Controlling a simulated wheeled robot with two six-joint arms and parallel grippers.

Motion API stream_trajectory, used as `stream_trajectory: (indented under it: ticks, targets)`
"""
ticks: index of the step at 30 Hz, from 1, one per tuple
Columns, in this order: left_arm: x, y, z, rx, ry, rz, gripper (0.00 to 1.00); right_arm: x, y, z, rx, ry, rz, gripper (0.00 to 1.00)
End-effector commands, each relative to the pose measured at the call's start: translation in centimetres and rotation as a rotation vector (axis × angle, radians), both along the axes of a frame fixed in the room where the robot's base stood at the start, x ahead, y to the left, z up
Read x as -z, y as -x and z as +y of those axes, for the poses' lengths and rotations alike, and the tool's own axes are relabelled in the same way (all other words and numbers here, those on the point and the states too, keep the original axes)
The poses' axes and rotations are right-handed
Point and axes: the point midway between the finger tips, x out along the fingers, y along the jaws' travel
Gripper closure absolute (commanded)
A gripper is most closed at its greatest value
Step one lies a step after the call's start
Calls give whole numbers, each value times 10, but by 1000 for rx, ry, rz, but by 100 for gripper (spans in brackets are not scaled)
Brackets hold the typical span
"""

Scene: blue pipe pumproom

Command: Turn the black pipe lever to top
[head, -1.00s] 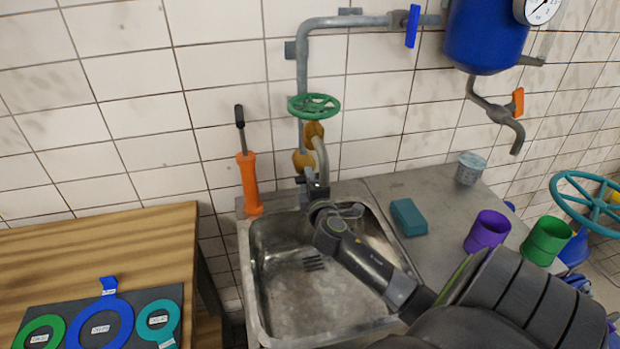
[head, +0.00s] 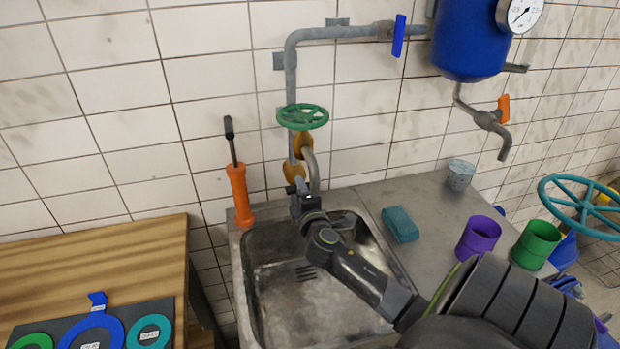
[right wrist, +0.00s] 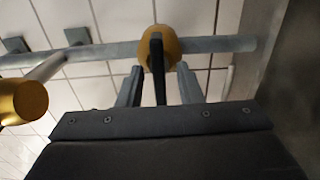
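The black pipe lever (right wrist: 158,65) shows in the right wrist view, in front of a round yellow valve body (right wrist: 166,45) on a grey pipe. My right gripper (right wrist: 158,82) has its two grey fingers apart, one on each side of the lever, with a visible gap on both sides. In the head view my right gripper (head: 299,190) is at the lower yellow fitting (head: 294,172) above the back edge of the sink. There I cannot make out the lever apart from the gripper. My left gripper is not in view.
A metal sink (head: 258,300) lies below my right arm. A green handwheel (head: 302,116) sits on the pipe above. An orange tool (head: 239,195) stands left of the gripper. A teal sponge (head: 401,224), purple cup (head: 479,236) and green cup (head: 537,244) are on the counter.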

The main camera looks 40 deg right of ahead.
Motion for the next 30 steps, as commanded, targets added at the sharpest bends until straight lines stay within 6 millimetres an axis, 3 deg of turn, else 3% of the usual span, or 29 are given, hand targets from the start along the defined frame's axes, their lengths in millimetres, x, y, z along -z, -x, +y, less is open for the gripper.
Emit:
stream_trajectory:
  ticks: [21, 30]
  targets:
    - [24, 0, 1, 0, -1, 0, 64, 3, 121, 66, 2, -6, 2, 67]
    - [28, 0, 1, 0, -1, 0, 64, 1, 146, 80, 1, -2, 1, 67]
